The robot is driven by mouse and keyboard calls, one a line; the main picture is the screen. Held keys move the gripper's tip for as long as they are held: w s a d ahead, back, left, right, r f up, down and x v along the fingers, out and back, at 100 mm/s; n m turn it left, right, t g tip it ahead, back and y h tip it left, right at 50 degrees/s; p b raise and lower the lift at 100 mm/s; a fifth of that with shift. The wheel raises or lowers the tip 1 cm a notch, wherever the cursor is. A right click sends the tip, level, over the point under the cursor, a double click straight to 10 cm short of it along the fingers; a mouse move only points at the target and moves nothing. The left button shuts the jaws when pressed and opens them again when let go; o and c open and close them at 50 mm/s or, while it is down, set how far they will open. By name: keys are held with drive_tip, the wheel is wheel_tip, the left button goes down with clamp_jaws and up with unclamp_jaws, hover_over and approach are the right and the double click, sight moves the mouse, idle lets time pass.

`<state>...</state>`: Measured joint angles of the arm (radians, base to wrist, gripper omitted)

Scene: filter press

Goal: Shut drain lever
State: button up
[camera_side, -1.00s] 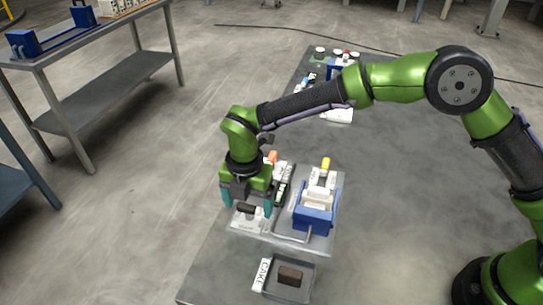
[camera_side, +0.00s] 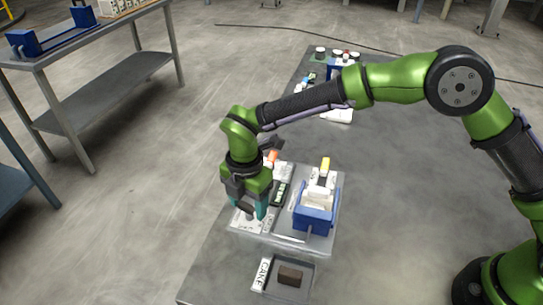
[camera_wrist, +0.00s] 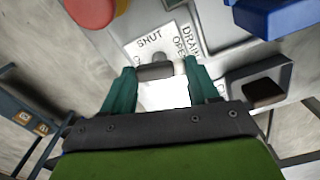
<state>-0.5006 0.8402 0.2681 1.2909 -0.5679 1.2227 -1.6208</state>
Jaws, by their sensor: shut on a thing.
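My gripper (camera_side: 250,207) points down over the white label plate at the left front of the press tray. In the wrist view my gripper (camera_wrist: 158,74) has its teal fingers shut on the dark grey drain lever (camera_wrist: 154,72), which lies crosswise between them. A white stub shows at the lever's right end, beside the right finger. Beyond the lever, the label plate (camera_wrist: 151,41) reads SHUT, with OPEN and DRAIN to the right. In the side view the fingers hide the lever. Its exact angle against the marks is hard to tell.
The blue press frame (camera_side: 315,217) stands close to the right of my gripper. A CAKE tray (camera_side: 268,293) with a brown block (camera_side: 290,276) is at the front. A red round part (camera_wrist: 92,12) is at the wrist view's upper left. The table is clear to the right.

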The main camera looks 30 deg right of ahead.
sight(249, 207)
drive_tip(key=m, duration=0.7)
drive_tip(key=shift+r, duration=0.1)
drive_tip(key=m, duration=0.4)
drive_tip(key=shift+m, duration=1.8)
drive_tip(key=o, duration=1.1)
drive_tip(key=shift+c, duration=0.2)
wheel_tip(249, 207, up, 17)
drive_tip(key=shift+m, duration=0.3)
